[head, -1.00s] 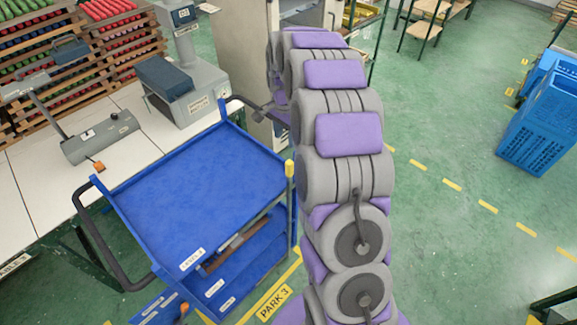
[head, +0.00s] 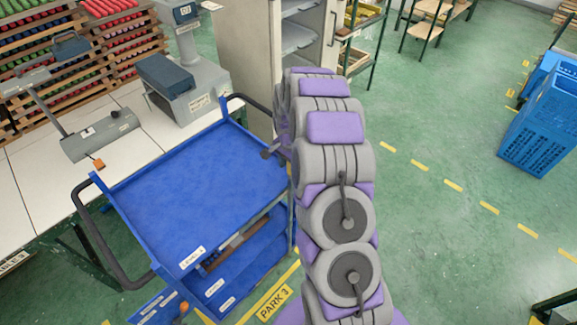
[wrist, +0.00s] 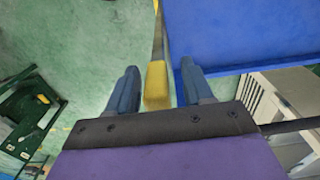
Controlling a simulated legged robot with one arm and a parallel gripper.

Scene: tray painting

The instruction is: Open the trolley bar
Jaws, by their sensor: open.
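The blue trolley (head: 190,185) stands left of my arm, with its flat top empty. In the wrist view, the trolley bar (wrist: 158,38) runs away from a yellow end piece (wrist: 157,84), beside the blue trolley top (wrist: 240,35). My gripper (wrist: 159,66) is open, one dark blue finger on each side of the yellow piece. Gaps show between it and both fingers, so it is not gripped. In the head view, my gripper (head: 271,151) is at the trolley's right edge, mostly hidden by my arm. The yellow end is hidden there.
A white workbench (head: 125,150) with grey machines (head: 183,92) stands left of the trolley. A cabinet (head: 250,50) is behind it. Blue crates (head: 540,130) stand at the right. Green floor (head: 450,220) right of my arm is clear.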

